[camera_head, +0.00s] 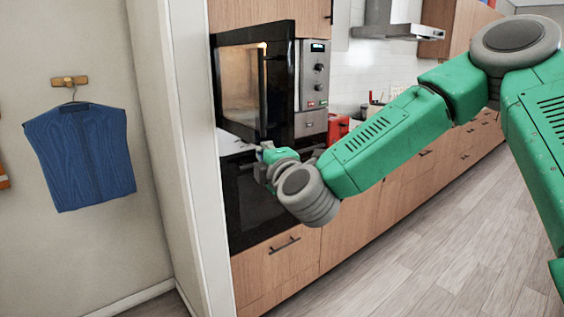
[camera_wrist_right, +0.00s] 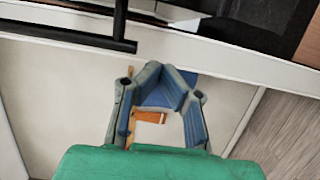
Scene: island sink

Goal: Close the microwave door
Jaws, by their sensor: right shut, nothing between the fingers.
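The microwave (camera_head: 312,75) is built into the wood cabinet at upper left of the head view, with knobs and a small display on its control panel. Its black-framed door (camera_head: 280,85) appears to stand out from the body, partly open, with the lit interior showing at its left. My right gripper (camera_head: 266,160) is shut and empty, just below the door's lower edge and in front of the oven; I cannot tell whether it touches anything. In the right wrist view the gripper (camera_wrist_right: 160,85) points toward the wall. My left gripper is not in view.
A black oven (camera_head: 248,200) sits below the microwave, above a wood drawer (camera_head: 278,262). A pale wall end (camera_head: 185,130) stands close at the left. A blue vest (camera_head: 80,155) hangs on the wall. Open wood floor (camera_head: 430,240) lies at the right.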

